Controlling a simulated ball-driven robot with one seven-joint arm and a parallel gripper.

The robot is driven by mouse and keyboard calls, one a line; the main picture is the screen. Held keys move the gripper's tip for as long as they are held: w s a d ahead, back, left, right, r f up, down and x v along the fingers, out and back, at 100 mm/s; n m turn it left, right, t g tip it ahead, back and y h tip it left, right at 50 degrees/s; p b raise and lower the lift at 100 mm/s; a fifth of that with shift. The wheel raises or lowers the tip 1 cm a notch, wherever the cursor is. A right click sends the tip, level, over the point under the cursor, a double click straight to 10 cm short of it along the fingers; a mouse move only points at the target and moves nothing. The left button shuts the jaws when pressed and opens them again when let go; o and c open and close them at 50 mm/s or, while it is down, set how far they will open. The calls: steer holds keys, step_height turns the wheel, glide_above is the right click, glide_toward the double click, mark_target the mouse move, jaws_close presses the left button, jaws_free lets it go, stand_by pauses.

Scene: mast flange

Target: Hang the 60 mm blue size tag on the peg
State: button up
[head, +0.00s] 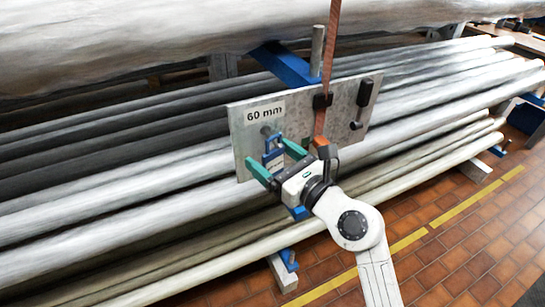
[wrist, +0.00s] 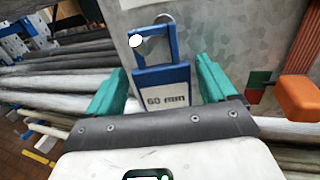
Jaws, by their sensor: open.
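The blue size tag (wrist: 163,73) reads "60 mm" on its white label and has an open rectangular frame at its top. In the wrist view the peg (wrist: 151,41) passes through that frame, its bright tip in front of the left bar. The tag hangs upright against the metal plate. The tag also shows small in the head view (head: 272,157), under the plate's "60 mm" sign. My gripper (head: 268,151) is open, with green fingers on either side of the tag. In the wrist view gaps show between the fingers and the tag.
The grey metal plate (head: 235,140) carries a second peg (head: 355,125) and a dark fitting (head: 365,92) at right. A brown strap (head: 331,60) with an orange end (wrist: 298,98) hangs close by my gripper. Long pipes (head: 90,225) lie behind. Tiled floor is clear at lower right.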

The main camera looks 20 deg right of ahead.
steer(key=shift+s+d, duration=0.25)
steer(key=shift+d, duration=0.15)
steer(key=b+v, duration=0.1)
steer(key=v, duration=0.9)
steer(key=shift+s+a+b, duration=0.15)
steer(key=shift+a+b, duration=0.15)
steer(key=shift+b, duration=0.1)
